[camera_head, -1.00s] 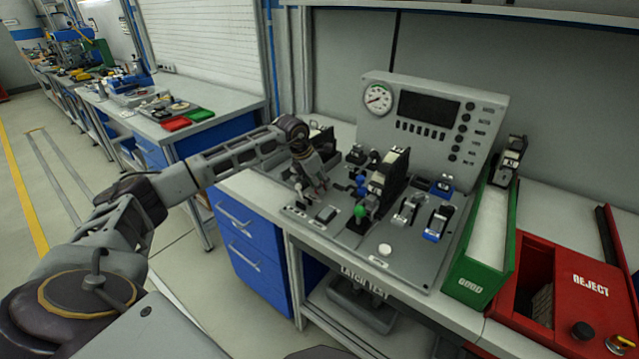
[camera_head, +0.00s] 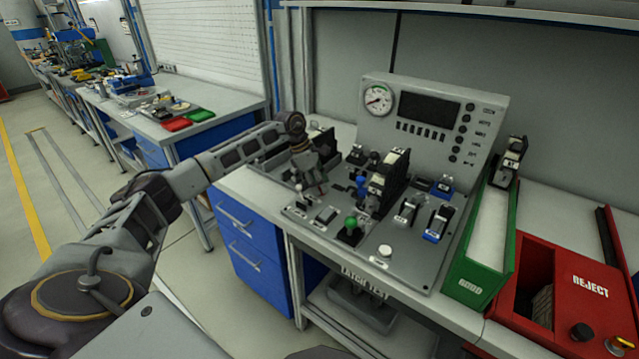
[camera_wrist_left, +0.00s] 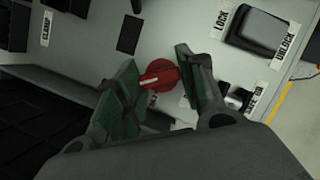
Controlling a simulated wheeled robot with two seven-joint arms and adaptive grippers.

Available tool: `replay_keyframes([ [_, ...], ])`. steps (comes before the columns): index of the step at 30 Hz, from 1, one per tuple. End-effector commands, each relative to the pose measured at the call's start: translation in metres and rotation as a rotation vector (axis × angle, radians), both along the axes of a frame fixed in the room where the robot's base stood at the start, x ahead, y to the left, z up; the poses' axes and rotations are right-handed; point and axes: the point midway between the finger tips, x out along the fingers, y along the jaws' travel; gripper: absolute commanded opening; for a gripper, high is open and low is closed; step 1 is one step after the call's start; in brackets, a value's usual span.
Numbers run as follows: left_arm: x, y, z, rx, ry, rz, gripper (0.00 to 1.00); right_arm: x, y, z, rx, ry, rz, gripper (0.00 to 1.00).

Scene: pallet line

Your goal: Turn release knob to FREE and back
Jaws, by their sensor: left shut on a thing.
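The release knob (camera_wrist_left: 158,76) is a round red knob with a white pointer line, seen on the grey panel in the left wrist view. My left gripper (camera_wrist_left: 162,66) has its two green-padded fingers on either side of the knob and is shut on it. In the head view my left gripper (camera_head: 314,186) points down at the left part of the latch test panel (camera_head: 335,245), and it hides the knob there. The FREE marking cannot be read. My right gripper is not in view.
The green GOOD bin (camera_head: 480,270) and red REJECT box (camera_head: 575,290) lie right.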

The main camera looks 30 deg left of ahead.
Motion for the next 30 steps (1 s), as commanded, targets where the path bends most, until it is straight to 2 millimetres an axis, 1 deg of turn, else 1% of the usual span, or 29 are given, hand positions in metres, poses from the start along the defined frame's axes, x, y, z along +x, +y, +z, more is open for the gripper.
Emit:
replay_keyframes([
  [9,0.0011,0.0008,0.0009,0.001,-0.002,-0.088,0.15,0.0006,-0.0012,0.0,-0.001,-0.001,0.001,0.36],
  [23,0.0009,0.001,0.0008,0.002,-0.002,-0.101,0.15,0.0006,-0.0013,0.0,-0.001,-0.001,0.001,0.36],
  [24,0.0009,0.001,0.0009,0.001,-0.002,-0.101,0.42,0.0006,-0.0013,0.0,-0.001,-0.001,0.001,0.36],
  [28,0.0009,0.0009,0.0007,0.001,-0.002,-0.101,0.58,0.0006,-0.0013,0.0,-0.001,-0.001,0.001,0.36],
  [29,0.0008,0.0008,0.0006,0.001,-0.001,-0.1,0.61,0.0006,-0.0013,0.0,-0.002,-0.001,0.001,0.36],
  [30,0.0008,0.0008,0.0006,0.001,-0.001,-0.1,0.61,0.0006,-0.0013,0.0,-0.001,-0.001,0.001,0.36],
])
